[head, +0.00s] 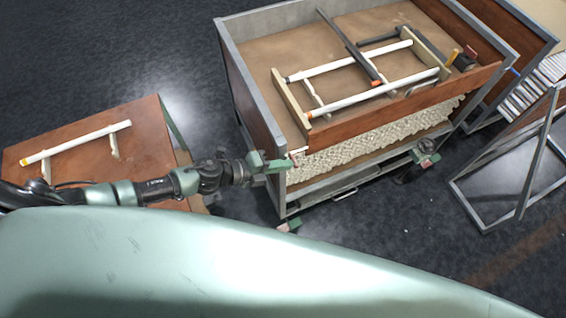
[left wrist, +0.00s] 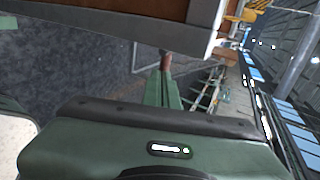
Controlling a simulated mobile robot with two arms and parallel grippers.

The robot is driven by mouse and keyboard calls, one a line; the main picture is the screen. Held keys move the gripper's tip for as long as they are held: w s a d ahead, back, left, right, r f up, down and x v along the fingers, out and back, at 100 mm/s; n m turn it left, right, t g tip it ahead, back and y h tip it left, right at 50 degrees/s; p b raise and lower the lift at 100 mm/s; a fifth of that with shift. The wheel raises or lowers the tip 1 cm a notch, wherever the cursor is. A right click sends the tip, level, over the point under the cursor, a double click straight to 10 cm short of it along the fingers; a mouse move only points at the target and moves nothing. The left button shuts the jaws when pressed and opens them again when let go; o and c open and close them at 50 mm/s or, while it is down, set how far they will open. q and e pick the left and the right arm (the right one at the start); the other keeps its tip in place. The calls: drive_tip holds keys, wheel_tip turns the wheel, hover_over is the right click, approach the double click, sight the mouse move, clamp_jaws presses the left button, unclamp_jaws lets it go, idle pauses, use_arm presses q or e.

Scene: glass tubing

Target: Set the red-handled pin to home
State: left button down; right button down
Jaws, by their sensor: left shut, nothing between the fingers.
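My left gripper (head: 277,164) is at the near left corner of the cart, its fingers shut with nothing between them. The fingers also show in the left wrist view (left wrist: 163,88), pointing at the cart's edge. A short reddish-brown peg (left wrist: 166,61) sits just beyond the fingertips, against the cart's metal edge; it looks like the red-handled pin. I cannot tell if the fingertips touch it. In the head view a small pale and reddish piece (head: 297,151) shows at that corner, partly beside the gripper. The pin's seat is not clear. My right gripper is not in view.
The cart's tray (head: 258,62) holds white tubes (head: 345,97) on wooden supports and a dark bar (head: 345,42). A wooden side table (head: 80,175) at the left bears another white tube (head: 77,142). Metal frames (head: 508,185) stand at the right. Dark floor lies between the cart and table.

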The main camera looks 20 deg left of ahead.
sight(294, 161)
use_arm(q)
drive_tip(key=shift+w+d+r+p, duration=0.2)
drive_tip(key=shift+w+d+p, duration=0.4)
drive_tip(key=shift+w+d, duration=0.55)
drive_tip(key=shift+d+f, duration=0.1)
drive_tip(key=shift+d, duration=0.15)
drive_tip(key=shift+a, duration=0.1)
